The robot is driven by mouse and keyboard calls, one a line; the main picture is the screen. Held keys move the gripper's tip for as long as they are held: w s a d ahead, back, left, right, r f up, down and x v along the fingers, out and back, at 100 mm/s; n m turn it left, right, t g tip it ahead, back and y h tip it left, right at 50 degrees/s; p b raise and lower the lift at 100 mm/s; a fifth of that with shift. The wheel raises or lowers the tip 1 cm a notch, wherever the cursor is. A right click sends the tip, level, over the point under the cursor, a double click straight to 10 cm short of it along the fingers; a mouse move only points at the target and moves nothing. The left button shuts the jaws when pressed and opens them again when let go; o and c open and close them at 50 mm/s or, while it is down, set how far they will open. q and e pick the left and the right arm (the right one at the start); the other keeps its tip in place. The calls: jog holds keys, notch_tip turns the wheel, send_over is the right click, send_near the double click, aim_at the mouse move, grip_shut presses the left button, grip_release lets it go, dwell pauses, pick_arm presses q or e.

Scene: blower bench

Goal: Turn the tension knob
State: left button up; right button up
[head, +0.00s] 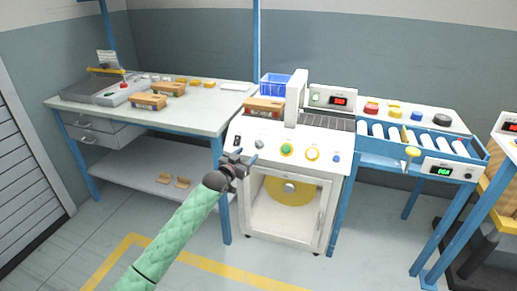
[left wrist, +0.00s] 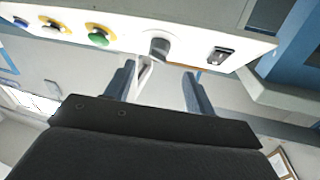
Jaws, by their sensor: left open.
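A dark grey knob (head: 259,144) sits on the sloped front panel of the white machine (head: 240,128), between a black switch (head: 238,141) and a green button (head: 286,149). No readable label shows which control is the tension knob. My left gripper (head: 243,158) is open and empty, just below and in front of this knob. In the left wrist view the knob (left wrist: 158,48) shows past the fingertips, roughly in line with the gap between the fingers (left wrist: 160,72). The fingers appear apart from it. My right gripper is not in view.
In the left wrist view, the green button (left wrist: 98,36) and the black switch (left wrist: 220,55) flank the knob. Below the panel is a windowed door (head: 289,215) with a yellow disc behind it. A workbench (head: 205,118) stands left, a roller conveyor (head: 425,150) right.

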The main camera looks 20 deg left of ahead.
aim_at(257, 144)
pick_arm(q)
jog(key=shift+x, duration=3.7)
jog(key=shift+r, duration=0.15)
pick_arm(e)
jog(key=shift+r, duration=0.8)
pick_arm(q)
jog(key=c, duration=0.9)
